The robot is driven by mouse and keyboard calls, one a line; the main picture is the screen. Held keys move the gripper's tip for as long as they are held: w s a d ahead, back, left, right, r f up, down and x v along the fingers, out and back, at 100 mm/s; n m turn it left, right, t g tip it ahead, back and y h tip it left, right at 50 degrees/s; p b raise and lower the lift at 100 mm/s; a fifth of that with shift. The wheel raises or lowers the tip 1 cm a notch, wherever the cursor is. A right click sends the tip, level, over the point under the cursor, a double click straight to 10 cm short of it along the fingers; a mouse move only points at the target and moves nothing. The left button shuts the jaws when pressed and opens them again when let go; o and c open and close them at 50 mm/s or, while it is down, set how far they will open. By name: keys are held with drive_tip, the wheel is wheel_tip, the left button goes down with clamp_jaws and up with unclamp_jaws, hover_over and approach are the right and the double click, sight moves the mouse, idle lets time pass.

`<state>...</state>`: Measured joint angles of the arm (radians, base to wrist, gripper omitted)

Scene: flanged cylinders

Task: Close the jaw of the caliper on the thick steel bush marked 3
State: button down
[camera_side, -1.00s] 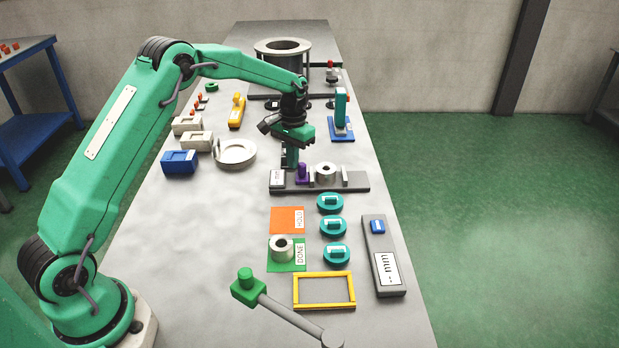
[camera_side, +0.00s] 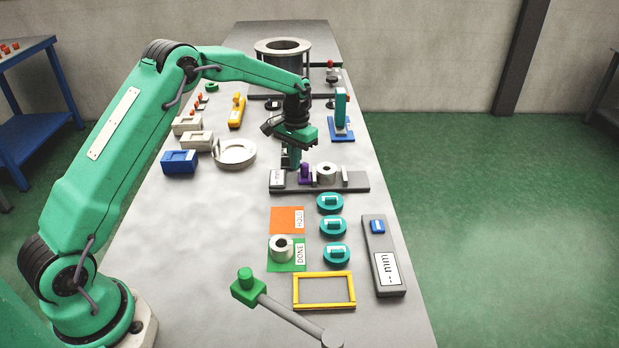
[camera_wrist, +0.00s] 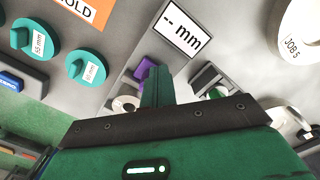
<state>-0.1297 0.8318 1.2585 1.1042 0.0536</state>
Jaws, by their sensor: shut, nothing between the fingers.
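The caliper (camera_side: 355,184) is a grey bar with a "-- mm" display, a purple sliding jaw (camera_side: 306,174) and upright end pieces. The thick steel bush (camera_side: 326,172) stands on it, right of the purple jaw. No number is readable on the bush. My gripper (camera_side: 291,165) is shut and empty, low at the far left side of the purple jaw. In the wrist view my shut fingers (camera_wrist: 157,75) reach beside the purple jaw (camera_wrist: 144,69) and partly hide it. The bush (camera_wrist: 125,104) is partly cut off by my gripper. Touch between fingers and jaw cannot be told.
Teal discs (camera_side: 332,227) stand in front of the caliper. An orange HOLD mat (camera_side: 285,216) and a green DONE mat (camera_side: 272,262) lie beside them, the latter bearing another bush (camera_side: 282,247). A white dish (camera_side: 250,160) lies left. Bare table is at front left.

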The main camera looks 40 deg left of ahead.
drive_tip(key=shift+w+d+f, duration=0.65)
idle(2.7)
drive_tip(key=shift+s+a+r, duration=1.5)
drive_tip(key=shift+r, duration=0.1)
